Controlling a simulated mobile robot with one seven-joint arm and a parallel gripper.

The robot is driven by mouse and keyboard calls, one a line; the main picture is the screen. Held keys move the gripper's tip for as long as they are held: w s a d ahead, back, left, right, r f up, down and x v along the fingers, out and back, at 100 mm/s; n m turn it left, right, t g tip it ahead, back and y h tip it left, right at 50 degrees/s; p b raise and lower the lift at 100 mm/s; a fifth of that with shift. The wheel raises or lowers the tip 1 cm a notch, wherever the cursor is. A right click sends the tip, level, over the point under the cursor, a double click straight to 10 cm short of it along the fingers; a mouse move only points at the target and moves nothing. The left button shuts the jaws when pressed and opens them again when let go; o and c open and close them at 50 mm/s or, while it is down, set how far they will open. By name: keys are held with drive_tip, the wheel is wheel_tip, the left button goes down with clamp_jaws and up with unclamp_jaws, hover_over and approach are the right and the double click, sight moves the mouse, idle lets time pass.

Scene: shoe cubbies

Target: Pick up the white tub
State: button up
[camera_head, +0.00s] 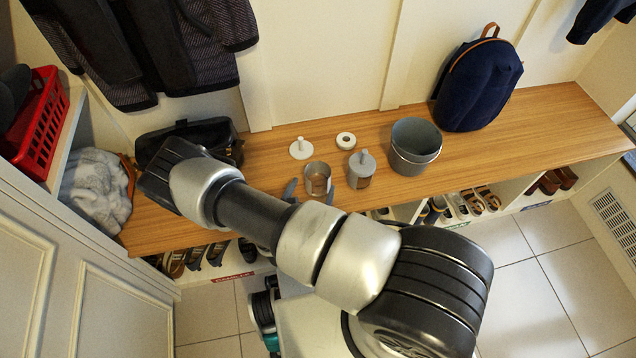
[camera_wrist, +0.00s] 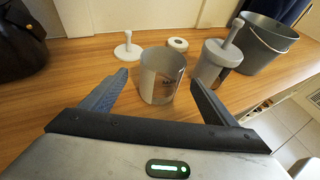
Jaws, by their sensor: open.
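The best match for the white tub is an open-topped round tub (camera_head: 318,180), looking pale grey with a brownish, shiny side. It stands upright on the wooden bench. My gripper (camera_head: 310,191) is open, with one finger to each side of the tub's near part. In the wrist view a gap shows between the tub and each finger of my gripper (camera_wrist: 158,79). I cannot tell exactly how deep the tub sits between the fingers. My arm hides part of the bench.
A grey lidded canister (camera_head: 361,170) with a knob stands close right of the tub. Behind are a white knobbed disc (camera_head: 301,148) and a white ring (camera_head: 346,140). A grey bucket (camera_head: 414,147), navy backpack (camera_head: 479,82) and black bag (camera_head: 205,135) share the bench (camera_head: 545,118).

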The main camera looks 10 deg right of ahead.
sight(321, 171)
drive_tip(key=b+x, duration=0.1)
drive_tip(key=x, duration=0.5)
drive_tip(key=b+x, duration=0.1)
drive_tip(key=x, duration=0.1)
drive_tip(key=b+x, duration=0.1)
drive_tip(key=x, duration=0.2)
drive_tip(key=shift+s+d+f, duration=0.1)
drive_tip(key=shift+d+f, duration=0.05)
drive_tip(key=shift+f, duration=0.2)
drive_tip(key=shift+r, duration=0.1)
drive_tip(key=c, duration=1.3)
drive_tip(key=shift+c, duration=0.2)
drive_tip(key=shift+r, duration=0.1)
